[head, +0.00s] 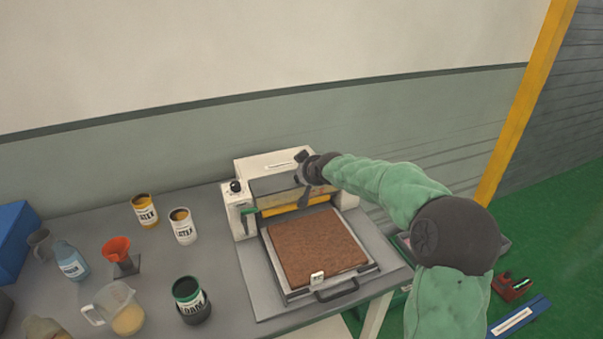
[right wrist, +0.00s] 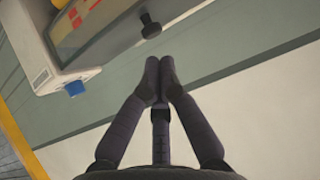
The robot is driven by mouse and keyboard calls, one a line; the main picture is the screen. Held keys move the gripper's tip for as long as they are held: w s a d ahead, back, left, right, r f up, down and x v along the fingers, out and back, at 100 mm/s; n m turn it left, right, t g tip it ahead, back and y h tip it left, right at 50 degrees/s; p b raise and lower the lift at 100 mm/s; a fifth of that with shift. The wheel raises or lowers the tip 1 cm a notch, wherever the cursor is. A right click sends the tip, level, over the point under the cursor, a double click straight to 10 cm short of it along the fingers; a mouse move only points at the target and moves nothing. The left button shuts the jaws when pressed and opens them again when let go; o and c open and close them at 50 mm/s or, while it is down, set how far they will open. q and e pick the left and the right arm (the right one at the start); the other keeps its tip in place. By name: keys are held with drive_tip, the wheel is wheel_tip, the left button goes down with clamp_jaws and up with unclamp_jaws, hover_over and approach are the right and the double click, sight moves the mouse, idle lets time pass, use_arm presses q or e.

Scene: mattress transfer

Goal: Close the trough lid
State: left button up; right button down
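The white machine (head: 252,167) stands at the back of the table against the wall. The trough lid looks like the grey-brown panel (head: 272,185) on its front, above a yellow strip (head: 290,206); it also shows in the right wrist view (right wrist: 92,30). A dark knob (right wrist: 150,26) sticks out near the lid's edge. My right gripper (head: 302,169) is at the lid's upper right in the head view. In the right wrist view its fingers (right wrist: 160,66) are together with nothing between them, apart from the knob. My left gripper is out of view.
A brown slab (head: 315,245) lies in a tray with a black handle (head: 337,291) before the machine. Cans (head: 183,226), a red funnel (head: 117,249), a jug (head: 122,308) and a bottle (head: 70,260) stand on the left. The wall (head: 190,168) is close behind.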

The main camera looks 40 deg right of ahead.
drive_tip(key=s+a+f, duration=0.2)
drive_tip(key=s+f, duration=0.1)
drive_tip(key=s, duration=0.4)
drive_tip(key=shift+s+a+f+p, duration=0.15)
drive_tip(key=shift+s+f+p, duration=0.05)
drive_tip(key=shift+f+p, duration=0.25)
